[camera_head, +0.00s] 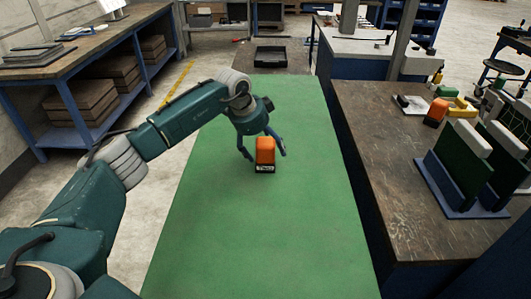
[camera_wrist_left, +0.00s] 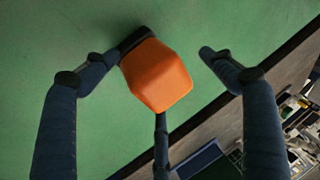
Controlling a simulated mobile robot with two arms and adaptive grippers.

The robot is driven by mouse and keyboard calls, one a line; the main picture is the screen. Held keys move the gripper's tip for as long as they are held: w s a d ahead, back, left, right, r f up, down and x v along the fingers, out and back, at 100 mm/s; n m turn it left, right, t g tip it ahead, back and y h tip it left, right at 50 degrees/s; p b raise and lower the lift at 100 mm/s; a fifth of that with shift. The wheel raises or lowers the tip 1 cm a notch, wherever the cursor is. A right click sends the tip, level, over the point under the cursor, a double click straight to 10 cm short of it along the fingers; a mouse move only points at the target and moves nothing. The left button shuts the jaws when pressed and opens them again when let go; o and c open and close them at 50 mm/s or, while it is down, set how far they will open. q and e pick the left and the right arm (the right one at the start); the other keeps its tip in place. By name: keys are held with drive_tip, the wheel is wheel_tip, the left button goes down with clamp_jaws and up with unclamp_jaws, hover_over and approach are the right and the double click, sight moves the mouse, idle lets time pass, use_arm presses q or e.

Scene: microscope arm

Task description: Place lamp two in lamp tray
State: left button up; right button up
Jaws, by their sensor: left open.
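An orange lamp (camera_head: 265,151) with a black base stands upright on the green table top (camera_head: 255,235); the small label on its base is too small to read. My left gripper (camera_head: 264,153) is open with its fingers on both sides of the lamp. In the left wrist view the orange lamp (camera_wrist_left: 157,76) shows between the spread fingers of my left gripper (camera_wrist_left: 160,70), with a gap on the right side. A black tray (camera_head: 271,56) lies at the far end, beyond the green top. My right gripper is not in view.
Another orange lamp (camera_head: 436,112) stands on the brown workbench (camera_head: 400,170) at the right, near a yellow part (camera_head: 462,107) and a blue rack (camera_head: 447,190) holding upright panels. A shelf bench (camera_head: 90,70) stands at the left. The green top is otherwise clear.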

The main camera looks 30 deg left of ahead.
use_arm(q)
drive_tip(key=shift+r, duration=0.1)
drive_tip(key=c, duration=1.5)
